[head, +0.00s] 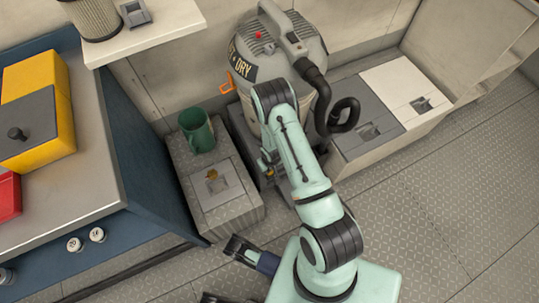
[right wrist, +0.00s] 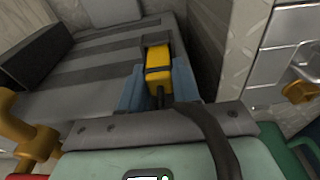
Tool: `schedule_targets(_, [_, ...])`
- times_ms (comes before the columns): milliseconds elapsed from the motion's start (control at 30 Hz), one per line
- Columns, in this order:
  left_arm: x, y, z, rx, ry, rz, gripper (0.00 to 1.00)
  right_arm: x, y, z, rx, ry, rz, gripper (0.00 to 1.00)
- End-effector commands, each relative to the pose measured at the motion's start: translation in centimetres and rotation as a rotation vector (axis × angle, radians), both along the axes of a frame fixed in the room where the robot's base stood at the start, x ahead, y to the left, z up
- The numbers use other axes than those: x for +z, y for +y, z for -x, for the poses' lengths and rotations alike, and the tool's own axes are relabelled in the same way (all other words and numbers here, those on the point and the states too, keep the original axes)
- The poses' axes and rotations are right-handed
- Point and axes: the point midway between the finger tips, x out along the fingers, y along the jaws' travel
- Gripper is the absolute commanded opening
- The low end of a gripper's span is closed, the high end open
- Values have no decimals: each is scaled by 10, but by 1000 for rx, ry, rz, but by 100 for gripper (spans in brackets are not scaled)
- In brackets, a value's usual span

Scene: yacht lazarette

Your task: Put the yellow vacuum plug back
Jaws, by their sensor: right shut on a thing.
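The yellow plug (right wrist: 158,65) is between the blue fingers of my right gripper (right wrist: 158,88), which is shut on it. A black cord (right wrist: 215,140) runs near the plug and across the front of the gripper. The plug's far end is at a dark grey housing; I cannot tell whether it is inside. In the head view my right arm reaches to the grey wet-and-dry vacuum (head: 262,70), and the arm mostly hides the gripper and plug beside its base. A dark gripper part (head: 240,248), apparently my left, shows low over the floor; its jaw opening is unclear.
A green mug (head: 197,130) stands on a grey locker (head: 225,210) with a brass latch, left of the vacuum. A workbench (head: 95,130) with a yellow box (head: 38,85) is at the left. Lockers (head: 365,135) line the right. Open floor (head: 430,220) lies at lower right.

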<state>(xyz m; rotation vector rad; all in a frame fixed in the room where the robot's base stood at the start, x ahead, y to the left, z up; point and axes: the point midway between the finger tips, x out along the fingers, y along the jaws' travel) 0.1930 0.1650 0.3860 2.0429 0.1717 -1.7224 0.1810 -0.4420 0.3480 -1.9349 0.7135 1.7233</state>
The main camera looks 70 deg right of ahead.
Motion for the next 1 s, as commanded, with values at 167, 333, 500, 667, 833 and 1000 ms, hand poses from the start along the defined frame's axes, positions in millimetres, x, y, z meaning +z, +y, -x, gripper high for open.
schedule_targets(167, [0, 0, 0, 0, 0, 0, 0, 0, 0, 0, -1, 0, 0, 61])
schedule_targets(333, [0, 0, 0, 0, 0, 0, 0, 0, 0, 0, -1, 0, 0, 61])
schedule_targets(500, [0, 1, -1, 3, -1, -2, 0, 0, 0, 0, -1, 0, 0, 61])
schedule_targets(667, [-4, 17, -5, 30, -10, -32, 0, 1, 0, 0, -1, -1, 1, 61])
schedule_targets(833, [24, 9, -20, 18, -65, -23, 0, 47, 3, 3, -2, -4, 2, 61])
schedule_targets(1000, [36, -2, 5, -4, 1, 5, 0, 87, 6, 6, -2, -4, 2, 61])
